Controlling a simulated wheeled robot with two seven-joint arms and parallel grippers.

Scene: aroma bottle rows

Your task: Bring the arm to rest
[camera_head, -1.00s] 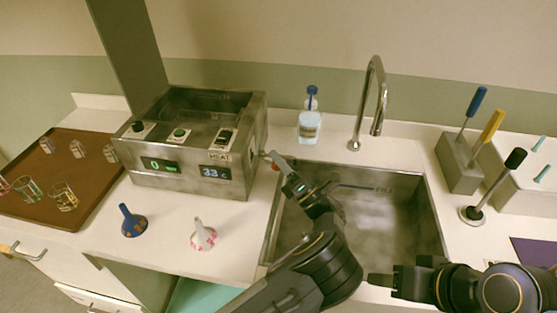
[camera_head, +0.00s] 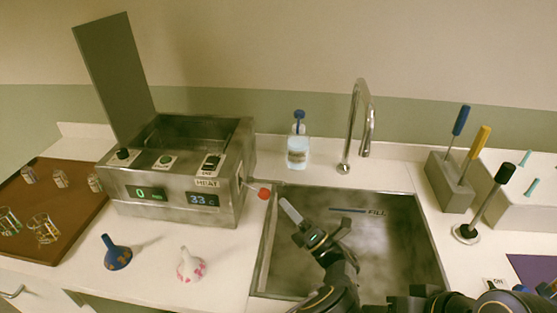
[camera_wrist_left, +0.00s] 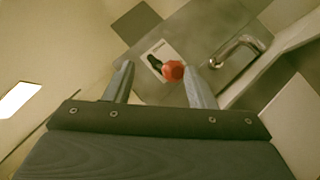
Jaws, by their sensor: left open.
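My left gripper (camera_head: 291,211) is over the left part of the sink basin, just right of the red-knobbed lever (camera_head: 264,194) on the side of the metal heating bath (camera_head: 170,205). It is apart from the knob and holds nothing. In the left wrist view the two fingers (camera_wrist_left: 160,88) are spread, and the red knob (camera_wrist_left: 173,70) shows between them, farther off. My right gripper (camera_head: 410,302) shows only partly at the bottom edge, and its jaws cannot be made out.
The sink (camera_head: 400,250) with its faucet (camera_head: 358,125) lies under my arms. A soap bottle (camera_head: 298,150) stands behind. A brown tray (camera_head: 75,205) with glassware is at left; a tool block (camera_head: 450,180) at right.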

